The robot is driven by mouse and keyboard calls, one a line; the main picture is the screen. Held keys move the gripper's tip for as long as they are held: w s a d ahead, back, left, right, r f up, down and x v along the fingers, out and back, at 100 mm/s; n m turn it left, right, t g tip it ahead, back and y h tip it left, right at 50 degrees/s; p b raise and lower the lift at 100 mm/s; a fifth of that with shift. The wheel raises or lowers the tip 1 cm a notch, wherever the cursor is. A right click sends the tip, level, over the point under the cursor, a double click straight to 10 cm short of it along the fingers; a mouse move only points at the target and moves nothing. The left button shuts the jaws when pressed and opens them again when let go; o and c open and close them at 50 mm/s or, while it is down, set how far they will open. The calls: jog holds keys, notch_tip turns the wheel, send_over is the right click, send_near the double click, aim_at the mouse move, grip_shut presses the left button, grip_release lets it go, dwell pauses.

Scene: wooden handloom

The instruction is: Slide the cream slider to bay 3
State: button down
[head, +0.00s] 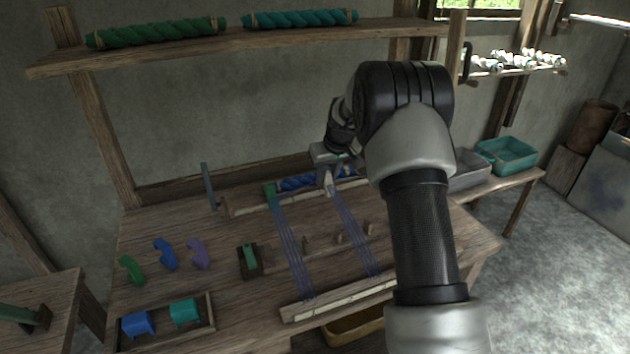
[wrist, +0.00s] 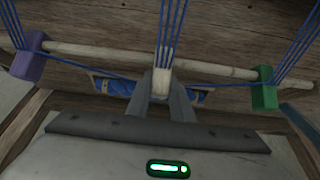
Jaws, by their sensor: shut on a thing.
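The cream slider (wrist: 161,84) sits on a pale horizontal rod (wrist: 110,54), with blue threads running up from it in the wrist view. My gripper (wrist: 161,98) is shut on the slider, one finger on each side. In the head view the cream slider (head: 328,184) shows just below my gripper (head: 327,168), at the back of the loom. A green slider (wrist: 264,92) is on the rod to the right in the wrist view, and a purple slider (wrist: 28,62) to the left. Both stand apart from the cream one. I cannot make out bay marks.
A blue roll (head: 297,182) lies behind the rod. Blue threads (head: 290,245) run forward to the front beam (head: 345,298). Upright pegs (head: 338,238) stand between the thread groups. Coloured hooks (head: 165,254) and a parts tray (head: 212,312) lie at the left.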

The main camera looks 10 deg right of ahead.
jog(key=shift+w+d, duration=0.1)
jog(key=shift+d, duration=0.55)
jog(key=c, duration=1.6)
grip_release()
jog(key=shift+o, duration=0.2)
jog(key=p+v, duration=0.1)
jog(key=v, duration=1.6)
jog(key=shift+r, duration=0.2)
